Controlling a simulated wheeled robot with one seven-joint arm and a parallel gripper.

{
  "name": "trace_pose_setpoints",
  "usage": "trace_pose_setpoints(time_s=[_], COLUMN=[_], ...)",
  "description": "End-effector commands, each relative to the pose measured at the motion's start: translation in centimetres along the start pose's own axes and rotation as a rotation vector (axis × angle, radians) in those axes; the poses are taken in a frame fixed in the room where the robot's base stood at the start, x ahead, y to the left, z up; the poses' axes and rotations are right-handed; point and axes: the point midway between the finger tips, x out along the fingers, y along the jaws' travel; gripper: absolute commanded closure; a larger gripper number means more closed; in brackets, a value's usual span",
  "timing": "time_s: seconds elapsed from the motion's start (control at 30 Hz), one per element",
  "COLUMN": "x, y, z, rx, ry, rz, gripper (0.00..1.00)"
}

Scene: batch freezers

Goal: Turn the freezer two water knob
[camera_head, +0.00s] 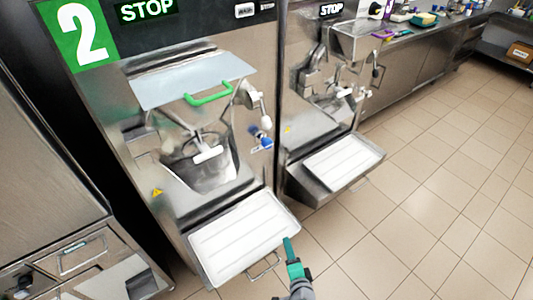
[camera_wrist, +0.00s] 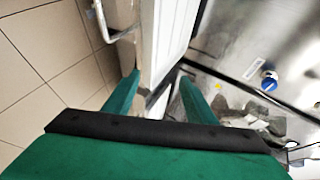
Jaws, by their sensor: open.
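Freezer two (camera_head: 110,95) is a steel machine with a green "2" sign at its upper left. Its water knob looks to be the small blue knob (camera_head: 261,142) on the right side of its front; a blue knob also shows at the right in the wrist view (camera_wrist: 269,83). My gripper (camera_head: 289,243) has green fingers and is low in front of the freezer, by the right corner of its white tray, well below the blue knob. In the wrist view my gripper (camera_wrist: 158,82) is open and empty, with the tray's edge beyond the fingertips.
The white drip tray (camera_head: 243,238) juts out from freezer two, with a metal handle (camera_head: 264,266) below it. A second freezer (camera_head: 310,80) with its own tray (camera_head: 343,162) stands to the right. A steel counter (camera_head: 420,55) runs behind. The tiled floor at right is clear.

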Motion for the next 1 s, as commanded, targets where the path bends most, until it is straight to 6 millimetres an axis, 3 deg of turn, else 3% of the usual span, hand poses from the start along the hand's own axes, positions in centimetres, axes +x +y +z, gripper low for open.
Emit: trace_pose_setpoints(time_s=[0.1,0.33,0.5,0.7,0.83,1.0], x=[3.7,8.7,10.5,10.6,10.4,10.7], y=[-3.7,-12.4,-20.2,-27.7,-30.2,-31.4], z=[-1.5,-3.8,-5.3,-6.7,-7.1,-6.9], rx=[0.158,0.443,0.619,0.746,0.783,0.798], ry=[-0.067,-0.246,-0.41,-0.577,-0.637,-0.662], rz=[-0.042,-0.126,-0.191,-0.247,-0.263,-0.268], gripper=[0.49,0.49,0.49,0.49,0.49,0.49])
